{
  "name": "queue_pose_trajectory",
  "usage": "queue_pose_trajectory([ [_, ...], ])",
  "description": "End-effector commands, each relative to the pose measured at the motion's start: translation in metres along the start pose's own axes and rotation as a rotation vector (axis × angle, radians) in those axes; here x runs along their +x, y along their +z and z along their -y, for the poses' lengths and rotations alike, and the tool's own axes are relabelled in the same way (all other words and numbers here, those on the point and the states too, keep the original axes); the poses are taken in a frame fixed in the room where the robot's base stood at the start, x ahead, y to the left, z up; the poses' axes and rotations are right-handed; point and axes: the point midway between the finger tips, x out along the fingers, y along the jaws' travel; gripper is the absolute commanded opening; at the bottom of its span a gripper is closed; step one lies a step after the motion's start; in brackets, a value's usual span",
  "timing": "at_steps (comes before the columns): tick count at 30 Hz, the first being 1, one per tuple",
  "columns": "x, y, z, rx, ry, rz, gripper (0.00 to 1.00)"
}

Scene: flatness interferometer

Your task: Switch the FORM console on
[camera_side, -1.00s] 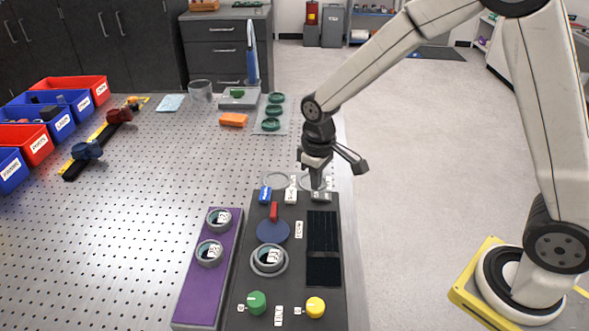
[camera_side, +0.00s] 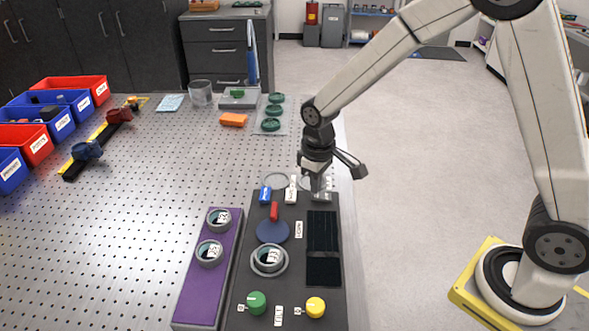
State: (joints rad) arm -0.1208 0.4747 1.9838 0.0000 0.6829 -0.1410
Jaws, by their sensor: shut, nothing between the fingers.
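The dark grey console (camera_side: 243,272) stands at the front of the perforated table. It carries a green knob (camera_side: 256,302), a yellow knob (camera_side: 316,307), a red lever (camera_side: 274,211) above a blue disc (camera_side: 272,231), a ringed lens-like part (camera_side: 269,258) and a black panel (camera_side: 323,232). At its far edge are a blue part (camera_side: 265,194), a white part (camera_side: 290,194) and a grey part (camera_side: 322,197). My gripper (camera_side: 317,190) is shut and empty, pointing down at the grey part. I cannot tell whether they touch. The small labels are not readable.
A purple tray (camera_side: 197,300) with two ringed parts adjoins the console's left. Red and blue bins (camera_side: 38,147) line the far left. A plate of green rings (camera_side: 266,115) and an orange block (camera_side: 233,119) stand behind. The middle of the table (camera_side: 150,200) is clear.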

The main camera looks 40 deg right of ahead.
Motion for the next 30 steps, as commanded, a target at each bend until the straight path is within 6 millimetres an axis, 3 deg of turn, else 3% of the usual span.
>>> queue_pose_trajectory([
  [30,0.011,0.0,0.0,0.0,0.0,0.001,0.0],
])
